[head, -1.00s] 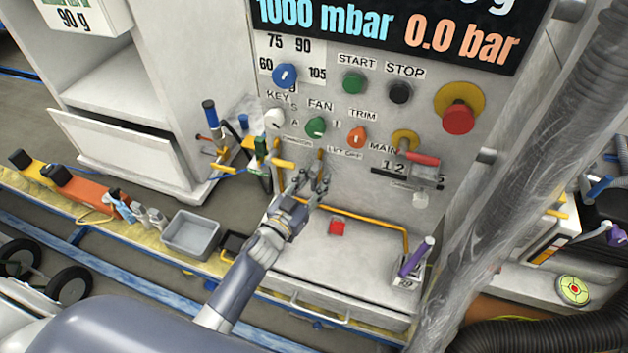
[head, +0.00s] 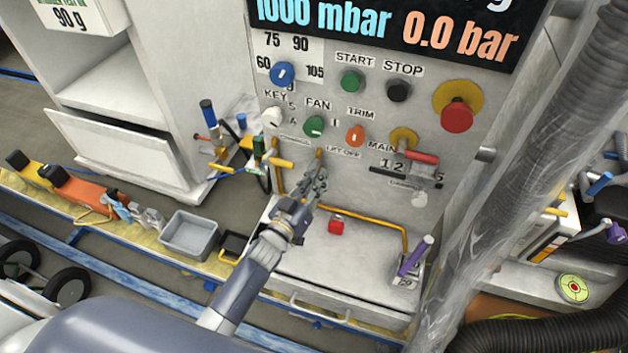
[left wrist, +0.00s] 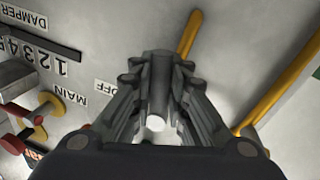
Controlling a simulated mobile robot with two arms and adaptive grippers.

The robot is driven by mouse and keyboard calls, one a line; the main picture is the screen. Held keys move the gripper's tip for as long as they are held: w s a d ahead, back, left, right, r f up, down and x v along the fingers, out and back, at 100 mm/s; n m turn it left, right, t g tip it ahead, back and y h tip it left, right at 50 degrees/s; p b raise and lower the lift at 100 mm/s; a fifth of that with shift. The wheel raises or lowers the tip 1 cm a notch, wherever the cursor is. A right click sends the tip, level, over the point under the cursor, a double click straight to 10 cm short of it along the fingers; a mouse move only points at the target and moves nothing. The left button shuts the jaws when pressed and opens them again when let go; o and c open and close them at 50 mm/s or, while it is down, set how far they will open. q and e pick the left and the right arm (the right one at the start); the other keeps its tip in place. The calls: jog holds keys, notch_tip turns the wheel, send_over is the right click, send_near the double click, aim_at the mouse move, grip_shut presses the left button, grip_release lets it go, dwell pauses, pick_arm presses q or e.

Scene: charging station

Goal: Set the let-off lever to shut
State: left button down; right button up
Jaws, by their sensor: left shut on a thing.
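The LET OFF label (head: 343,153) is on the lower part of the grey panel, below the orange TRIM knob (head: 355,135). A yellow part (head: 319,154) shows just left of the label, at the fingertips. My left gripper (head: 318,177) is at the let-off lever, in front of the panel. In the left wrist view its fingers (left wrist: 160,85) are closed around the lever's dark round handle (left wrist: 157,100), whose pale end shows between them. The fingers hide most of the lever, so its exact setting is unclear. My right gripper is not in view.
A yellow-handled valve (head: 280,162) is close left of the gripper. The red MAIN lever (head: 420,157) is to the right. A clear plastic sheet hangs at right.

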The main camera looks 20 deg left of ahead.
pick_arm(q)
jog(key=n, duration=0.2)
jog(key=d+n, duration=0.1)
jog(key=n, duration=0.1)
jog(key=shift+s+d+t+y+b, duration=0.1)
jog(key=shift+t+y+b, duration=0.2)
jog(key=n, duration=0.2)
jog(key=d+n, duration=0.1)
jog(key=n, duration=0.1)
jog(key=shift+r+t+y+b, duration=0.3)
jog(key=shift+r+b, duration=0.05)
jog(key=shift+r, duration=0.05)
jog(key=n, duration=0.3)
jog(key=r+n+y, duration=0.1)
jog(key=n, duration=0.1)
jog(key=shift+d+r+t+b, duration=0.1)
jog(key=shift+d+t+b, duration=0.2)
jog(key=shift+b, duration=0.1)
jog(key=shift+s+r+n+y+b, duration=0.15)
jog(key=shift+r+n+y, duration=0.15)
jog(key=shift+n, duration=0.8)
jog(key=shift+w+r+n+y+b, duration=0.15)
jog(key=shift+r+n+y, duration=0.15)
jog(key=shift+n, duration=0.8)
jog(key=shift+s, duration=0.1)
jog(key=c, duration=1.7)
grip_release()
jog(key=shift+o, duration=0.7)
jog(key=shift+r, duration=0.2)
